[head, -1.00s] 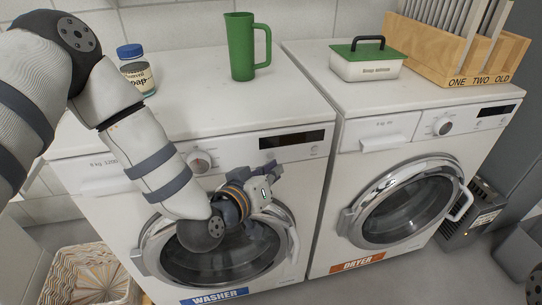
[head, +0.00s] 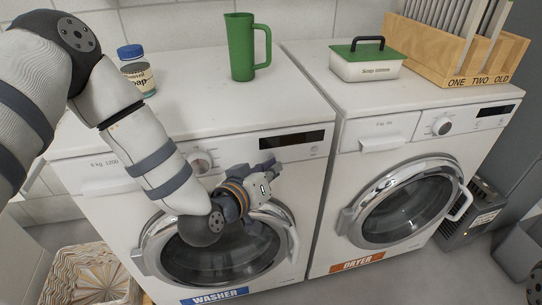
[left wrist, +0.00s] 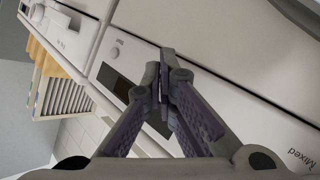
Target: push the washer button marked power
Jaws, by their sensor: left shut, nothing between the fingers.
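The washer (head: 100,205) is the left white machine in the head view, with a dark display (head: 292,140) and a dial (head: 199,162) on its panel. In the left wrist view a round button (left wrist: 115,52) shows beside the dark display (left wrist: 115,84), left of the fingers. My left gripper (head: 276,166) is shut and empty, in front of the panel below the display and left of the button. It also shows in the left wrist view (left wrist: 163,62). My right gripper is not in view.
The dryer (head: 325,160) stands close on the right. A green jug (head: 241,50) and a soap jar (head: 138,74) stand on the washer. A green-lidded box (head: 365,65) and a wooden rack (head: 440,58) stand on the dryer. A patterned basket (head: 90,275) is at lower left.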

